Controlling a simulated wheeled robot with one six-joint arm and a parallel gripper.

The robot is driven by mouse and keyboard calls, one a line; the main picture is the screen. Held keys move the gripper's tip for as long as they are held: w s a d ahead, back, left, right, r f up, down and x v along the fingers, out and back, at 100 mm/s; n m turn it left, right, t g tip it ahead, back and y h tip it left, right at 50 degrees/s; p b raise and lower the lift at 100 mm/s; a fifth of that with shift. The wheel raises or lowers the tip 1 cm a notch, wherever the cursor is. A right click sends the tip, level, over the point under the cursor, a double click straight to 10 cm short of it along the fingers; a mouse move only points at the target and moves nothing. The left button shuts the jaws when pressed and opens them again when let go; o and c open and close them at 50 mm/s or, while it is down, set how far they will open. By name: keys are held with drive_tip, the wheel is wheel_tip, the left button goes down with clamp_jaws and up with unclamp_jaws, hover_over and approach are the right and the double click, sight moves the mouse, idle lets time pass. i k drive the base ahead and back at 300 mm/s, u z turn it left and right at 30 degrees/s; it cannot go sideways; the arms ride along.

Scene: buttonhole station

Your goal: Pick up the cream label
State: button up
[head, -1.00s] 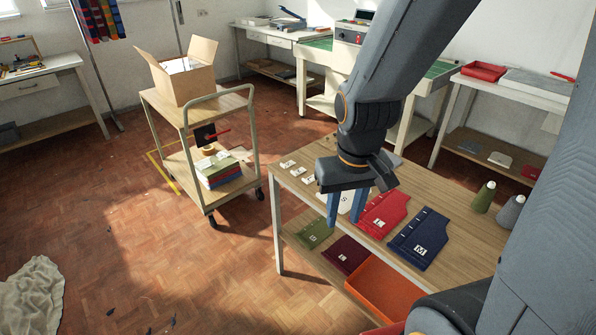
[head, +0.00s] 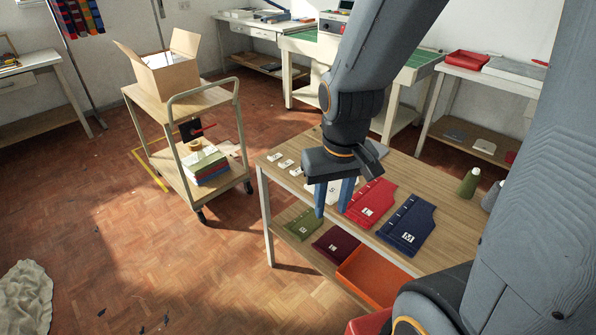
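Three small pale labels lie in a row near the left end of the wooden table: one at the back (head: 275,157), a middle one (head: 285,164) and a front one (head: 296,171). They are too small to tell which is cream. My gripper (head: 333,200) is above the table's front edge, to the right of the labels and apart from them. Its two blue fingers point down, spread apart, with nothing seen held between them. A white piece marked S (head: 333,188) lies on the table behind the fingers, partly hidden.
A red piece (head: 377,196) and a navy piece (head: 410,215) lie on the table (head: 440,190). Green (head: 472,182) and grey thread cones stand at its right. Below are green and maroon pieces and an orange tray (head: 365,280). A trolley (head: 165,110) with an open box stands left.

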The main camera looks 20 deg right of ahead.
sight(289, 162)
drive_tip(key=u, duration=0.5)
drive_tip(key=i, duration=0.9)
drive_tip(key=z, duration=0.15)
